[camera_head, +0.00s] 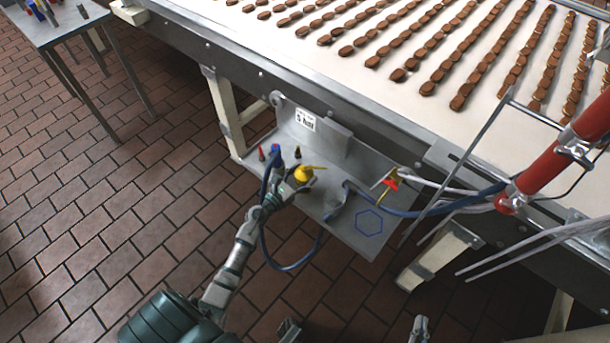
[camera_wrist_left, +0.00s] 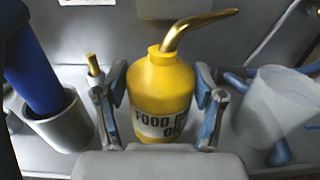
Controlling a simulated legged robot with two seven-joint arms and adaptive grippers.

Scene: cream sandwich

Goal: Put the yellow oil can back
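The yellow oil can (camera_head: 303,174) is at the grey metal shelf below the conveyor, its spout pointing right in the head view. In the left wrist view the can (camera_wrist_left: 165,92) is upright, with dark lettering and a brass spout. My left gripper (camera_head: 292,184) has one finger on each side of the can, apparently against its body. The wrist view shows this gripper (camera_wrist_left: 162,100) too. The can's base is partly hidden, so I cannot tell if it touches the shelf. My right gripper (camera_head: 354,328) shows only two separated fingertips at the bottom edge, apparently open and empty.
A blue hexagon outline (camera_head: 370,221) marks a bare part of the shelf. A grey cup (camera_wrist_left: 60,122) and a translucent cup (camera_wrist_left: 272,105) flank the can. A blue hose (camera_head: 268,238) loops below the shelf. A red cylinder (camera_head: 555,162) stands at right.

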